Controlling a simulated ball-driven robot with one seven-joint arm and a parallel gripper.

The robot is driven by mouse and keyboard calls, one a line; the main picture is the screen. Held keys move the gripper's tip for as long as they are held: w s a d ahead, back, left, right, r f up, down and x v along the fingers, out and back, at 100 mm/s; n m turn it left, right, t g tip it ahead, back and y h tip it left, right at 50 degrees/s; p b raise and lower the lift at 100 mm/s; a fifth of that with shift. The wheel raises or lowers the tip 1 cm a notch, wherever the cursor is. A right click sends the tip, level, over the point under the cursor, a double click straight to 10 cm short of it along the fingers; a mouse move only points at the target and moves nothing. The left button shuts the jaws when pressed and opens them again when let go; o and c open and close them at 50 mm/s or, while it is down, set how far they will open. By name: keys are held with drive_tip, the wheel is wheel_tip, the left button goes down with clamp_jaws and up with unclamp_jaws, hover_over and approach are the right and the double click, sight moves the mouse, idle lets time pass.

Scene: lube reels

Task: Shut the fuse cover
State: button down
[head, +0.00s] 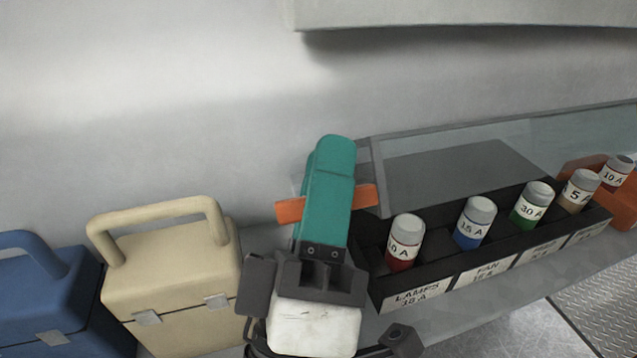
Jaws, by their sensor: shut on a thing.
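The fuse cover (540,137) is a clear, grey-edged lid at the back of the black fuse box (428,285). It stands raised, and fuses show uncovered in front of it. My gripper (332,150) has teal fingers and is at the left end of the box. It is shut on an orange bar (290,210), which sticks out on both sides of the fingers. The bar's right end meets the cover's left edge in the picture; my fingers hide its middle, so I cannot tell how it joins the cover.
Fuses stand in the box: red (405,242), blue (474,223), green (532,204) and tan (580,190). Another fuse (617,171) is at an orange block (625,208) on the right. Beige (175,280) and blue (45,300) cases stand at left. A wall rises behind.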

drive_tip(key=s+d+f+b, duration=0.1)
drive_tip(key=s+f+b, duration=0.3)
drive_tip(key=f+b, duration=0.3)
drive_tip(key=shift+s+b, duration=0.3)
drive_tip(key=shift+b, duration=0.3)
drive_tip(key=c, duration=1.1)
unclamp_jaws()
drive_tip(key=shift+s+d, duration=0.1)
drive_tip(key=shift+s, duration=0.05)
drive_tip(key=b+v, duration=0.1)
drive_tip(key=v, duration=0.9)
drive_tip(key=shift+s+f, duration=0.25)
drive_tip(key=shift+f, duration=0.05)
